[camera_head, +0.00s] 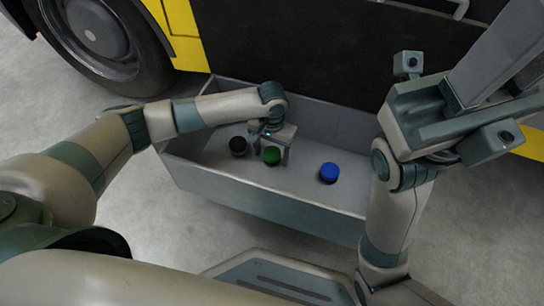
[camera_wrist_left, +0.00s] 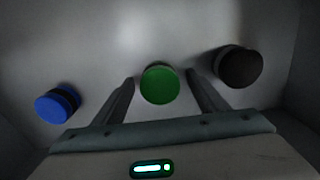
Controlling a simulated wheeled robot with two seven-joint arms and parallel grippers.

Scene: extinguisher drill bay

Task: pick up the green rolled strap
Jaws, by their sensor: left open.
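The green rolled strap (camera_head: 271,156) stands in the grey open box, between a black roll and a blue roll. My left gripper (camera_head: 274,146) is inside the box, pointing down over the green strap. In the left wrist view the green strap (camera_wrist_left: 160,85) shows its round top between the two spread fingers of the left gripper (camera_wrist_left: 161,88), with a small gap on each side. The gripper is open and holds nothing. My right gripper (camera_head: 500,65) is raised at the upper right, close to the camera; its fingertips are partly cut off by the picture edge.
The black roll (camera_head: 238,146) stands close by on the left, the blue roll (camera_head: 329,173) farther off on the right. The box (camera_head: 262,195) has raised walls all round. A yellow and black vehicle (camera_head: 290,50) with a wheel stands behind it.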

